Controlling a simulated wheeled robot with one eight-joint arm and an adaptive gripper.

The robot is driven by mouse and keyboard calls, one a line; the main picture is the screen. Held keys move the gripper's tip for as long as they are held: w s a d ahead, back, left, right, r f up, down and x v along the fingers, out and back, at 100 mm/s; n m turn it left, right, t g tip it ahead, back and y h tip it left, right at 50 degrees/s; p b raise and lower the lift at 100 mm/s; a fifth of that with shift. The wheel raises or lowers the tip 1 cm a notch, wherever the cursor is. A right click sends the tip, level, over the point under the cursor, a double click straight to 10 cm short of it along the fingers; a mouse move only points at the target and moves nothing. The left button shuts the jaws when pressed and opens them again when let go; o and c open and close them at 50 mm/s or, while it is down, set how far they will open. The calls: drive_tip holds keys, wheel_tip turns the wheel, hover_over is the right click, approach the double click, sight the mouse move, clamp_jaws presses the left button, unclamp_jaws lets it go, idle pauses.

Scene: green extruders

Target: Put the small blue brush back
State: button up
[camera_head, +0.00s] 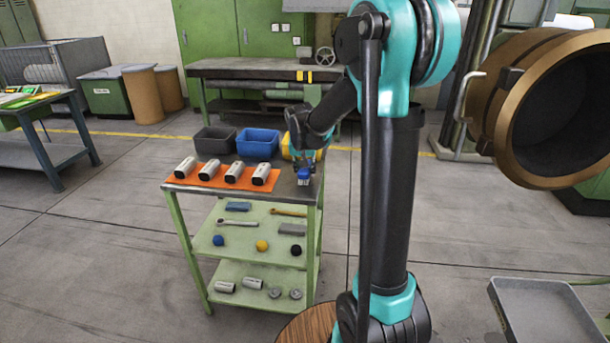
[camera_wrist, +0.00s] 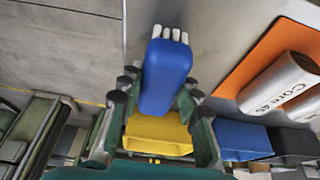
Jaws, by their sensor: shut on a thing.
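The small blue brush (camera_wrist: 167,78) has a blue body and pale bristle tufts at one end. In the wrist view my gripper (camera_wrist: 160,92) is shut on its blue body, with a finger on each side. In the head view the brush (camera_head: 304,174) is at the end of my gripper (camera_head: 305,160), over the right part of the green cart's top (camera_head: 290,196). I cannot tell whether the bristles touch the cart top.
Black (camera_head: 215,140), blue (camera_head: 257,143) and yellow (camera_head: 288,151) bins line the cart's back edge. Several white cylinders lie on an orange mat (camera_head: 215,182). The middle shelf (camera_head: 215,245) holds a blue block (camera_head: 238,206), tools and balls. A round brown-rimmed opening (camera_head: 545,105) stands right.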

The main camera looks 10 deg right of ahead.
drive_tip(key=shift+f, duration=0.9)
drive_tip(key=shift+f, duration=0.1)
drive_tip(key=o, duration=1.1)
drive_tip(key=v, duration=1.1)
drive_tip(key=shift+s+r, duration=0.15)
drive_tip(key=shift+r, duration=0.2)
drive_tip(key=s+d+f+n, duration=0.1)
drive_tip(key=s+f, duration=0.4)
drive_tip(key=s, duration=0.3)
drive_tip(key=s+d+f+n+y, duration=0.1)
drive_tip(key=s+d+f, duration=0.1)
drive_tip(key=s+f, duration=0.4)
drive_tip(key=s+d+f+n, duration=0.1)
drive_tip(key=s+f, duration=0.4)
drive_tip(key=s, duration=0.7)
drive_tip(key=shift+d+f+n, duration=0.3)
drive_tip(key=shift+d+f, duration=0.05)
drive_tip(key=shift+d, duration=0.35)
